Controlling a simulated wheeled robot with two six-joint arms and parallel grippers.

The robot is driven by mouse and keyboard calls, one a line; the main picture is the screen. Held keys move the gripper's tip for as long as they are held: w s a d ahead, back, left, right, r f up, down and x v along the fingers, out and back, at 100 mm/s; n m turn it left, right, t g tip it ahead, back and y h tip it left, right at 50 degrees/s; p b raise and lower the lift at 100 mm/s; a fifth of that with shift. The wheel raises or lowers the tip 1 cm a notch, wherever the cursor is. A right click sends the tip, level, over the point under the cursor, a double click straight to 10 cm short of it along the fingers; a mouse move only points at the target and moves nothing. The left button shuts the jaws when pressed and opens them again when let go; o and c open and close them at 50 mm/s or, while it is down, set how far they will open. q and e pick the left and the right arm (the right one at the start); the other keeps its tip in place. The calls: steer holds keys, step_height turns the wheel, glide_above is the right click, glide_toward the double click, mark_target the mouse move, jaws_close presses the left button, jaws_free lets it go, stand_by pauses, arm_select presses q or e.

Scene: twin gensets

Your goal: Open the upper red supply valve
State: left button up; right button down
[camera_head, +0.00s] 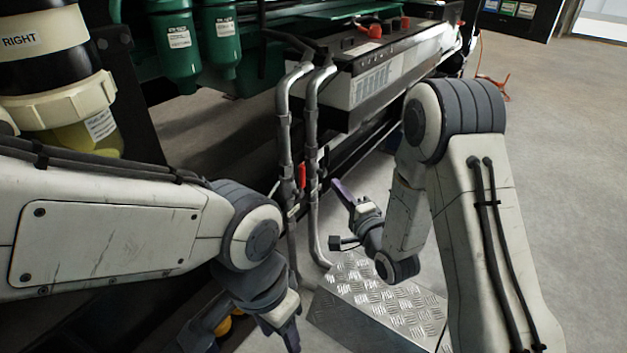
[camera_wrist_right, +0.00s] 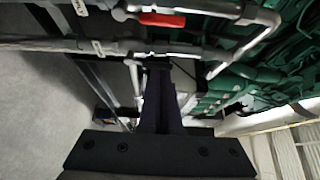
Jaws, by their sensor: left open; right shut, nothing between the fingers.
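A red valve handle (camera_head: 302,174) shows between two grey upright pipes in the head view. It also shows near the top of the right wrist view (camera_wrist_right: 162,19), lying roughly in line with the pipe beside it. It is the only red handle I see on these pipes; I cannot read whether it is the upper one. My right gripper (camera_head: 345,194) is shut and empty, to the right of the handle and slightly lower in the head view. Its closed fingers (camera_wrist_right: 157,68) point toward the pipes, apart from the red handle. My left gripper (camera_head: 248,335) is open, low at the bottom of the head view.
The grey pipes (camera_head: 313,115) run down beside a battery box (camera_head: 385,80) with red caps. Green filters (camera_head: 175,42) hang at upper left. A metal tread-plate step (camera_head: 385,300) stands below my right gripper. Open floor (camera_head: 560,150) lies to the right.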

mark_target(301, 181)
steer(key=w+a+b, duration=0.4)
steer(key=a, duration=0.2)
steer(key=shift+w, duration=0.25)
steer(key=shift+a, duration=0.1)
steer(key=shift+s+a+n+b, duration=0.3)
steer(key=shift+s+a+b, duration=0.05)
steer(key=shift+s+b, duration=0.05)
